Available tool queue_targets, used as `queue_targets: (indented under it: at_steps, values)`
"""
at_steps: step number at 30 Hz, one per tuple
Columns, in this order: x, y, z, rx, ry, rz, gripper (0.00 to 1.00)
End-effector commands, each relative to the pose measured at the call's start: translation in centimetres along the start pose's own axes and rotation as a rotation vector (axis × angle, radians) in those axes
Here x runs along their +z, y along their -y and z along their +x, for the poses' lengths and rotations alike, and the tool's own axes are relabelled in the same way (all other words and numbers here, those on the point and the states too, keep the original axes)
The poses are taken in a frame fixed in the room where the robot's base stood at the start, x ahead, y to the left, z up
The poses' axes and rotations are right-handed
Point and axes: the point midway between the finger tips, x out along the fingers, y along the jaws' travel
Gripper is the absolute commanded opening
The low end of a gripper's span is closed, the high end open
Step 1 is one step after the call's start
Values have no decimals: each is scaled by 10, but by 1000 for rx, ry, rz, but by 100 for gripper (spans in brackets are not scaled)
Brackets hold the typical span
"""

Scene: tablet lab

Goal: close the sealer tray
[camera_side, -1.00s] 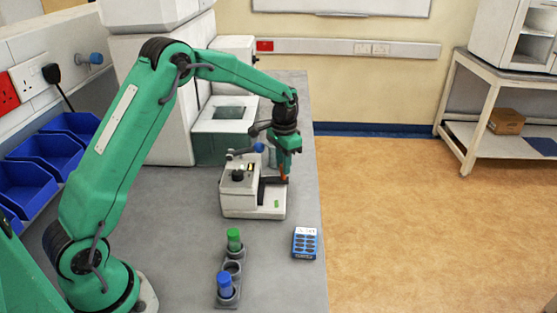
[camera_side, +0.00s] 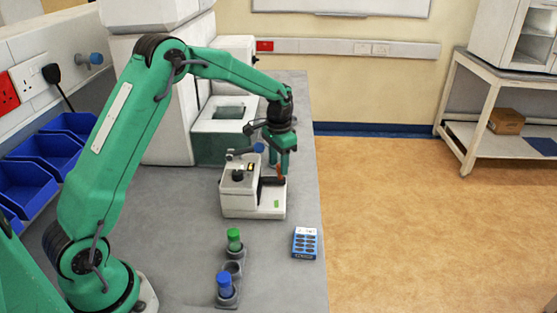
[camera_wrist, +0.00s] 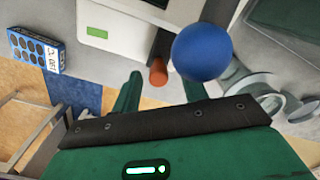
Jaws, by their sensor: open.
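The white sealer (camera_side: 238,200) stands on the grey bench, with a green mark on its front and a lever ending in a blue ball knob (camera_side: 259,147). A dark tray part with an orange-red handle (camera_side: 281,170) shows at its right side. In the wrist view the handle (camera_wrist: 158,72) lies just beyond and between my finger ends, with the blue knob (camera_wrist: 202,52) beside it, nearer the camera. My gripper (camera_side: 281,169) points down at the handle, open; it also shows in the wrist view (camera_wrist: 163,84). Whether a finger touches the handle cannot be told. The tray is mostly hidden.
A rack with a green-capped tube (camera_side: 234,239) and a blue-capped tube (camera_side: 225,285) stands in front of the sealer. A blue-and-white blister pack (camera_side: 305,243) lies near the bench's right edge. A larger white machine (camera_side: 222,122) stands behind. The front bench has free room.

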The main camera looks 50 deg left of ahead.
Motion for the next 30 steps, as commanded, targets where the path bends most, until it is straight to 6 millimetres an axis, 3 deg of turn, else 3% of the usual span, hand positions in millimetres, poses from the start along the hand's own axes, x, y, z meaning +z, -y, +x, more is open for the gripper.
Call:
queue_targets:
  at_steps: [18, 30]
  values:
    - [0, 1, -68, 0, -1, -1, 43]
    - [1, 1, -74, 1, 2, -1, 43]
